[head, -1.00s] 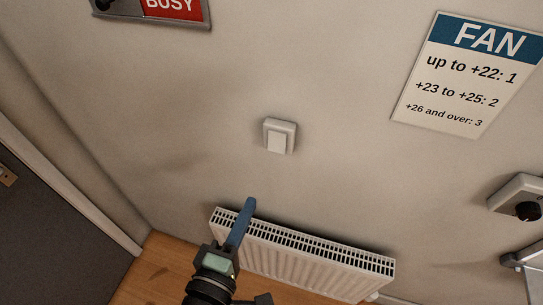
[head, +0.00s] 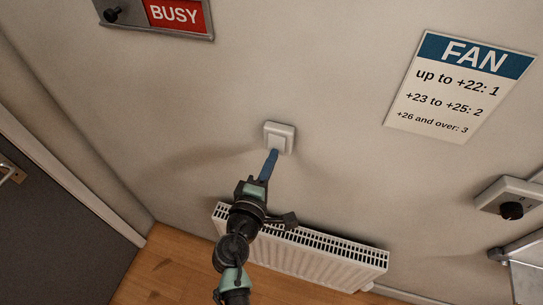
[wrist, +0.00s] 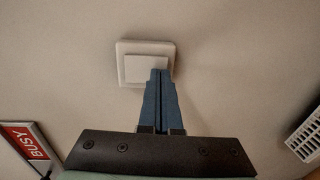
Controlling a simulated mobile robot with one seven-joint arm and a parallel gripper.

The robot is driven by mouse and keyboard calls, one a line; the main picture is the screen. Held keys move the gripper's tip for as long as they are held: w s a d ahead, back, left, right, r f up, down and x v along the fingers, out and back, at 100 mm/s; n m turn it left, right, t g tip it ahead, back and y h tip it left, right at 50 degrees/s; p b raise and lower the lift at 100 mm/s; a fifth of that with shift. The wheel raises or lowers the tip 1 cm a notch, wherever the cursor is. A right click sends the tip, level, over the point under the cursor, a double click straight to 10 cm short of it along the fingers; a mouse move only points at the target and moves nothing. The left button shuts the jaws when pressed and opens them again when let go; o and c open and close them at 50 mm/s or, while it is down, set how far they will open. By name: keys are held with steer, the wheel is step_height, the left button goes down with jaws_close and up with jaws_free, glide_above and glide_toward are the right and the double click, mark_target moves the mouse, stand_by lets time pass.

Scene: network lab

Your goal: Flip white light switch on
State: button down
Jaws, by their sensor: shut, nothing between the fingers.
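The white light switch (head: 279,136) is a square plate with a rocker on the wall, above the radiator. It also shows in the wrist view (wrist: 133,67), upper middle. My gripper (head: 273,153) has blue fingers, shut and empty. In the wrist view my fingertips (wrist: 160,72) overlap the lower right part of the rocker and hide it there. I cannot tell whether they touch it. Which way the rocker is tilted is too small to tell.
A white radiator (head: 310,256) is on the wall below the switch. A BUSY sign (head: 173,14) is at upper left, a FAN notice (head: 458,88) at upper right. A knob box (head: 512,199) is at the right, a dark door (head: 50,235) at the left.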

stand_by(0.4)
steer(key=shift+w+f+b, duration=0.1)
steer(key=shift+w+b, duration=0.15)
steer(key=shift+b, duration=0.75)
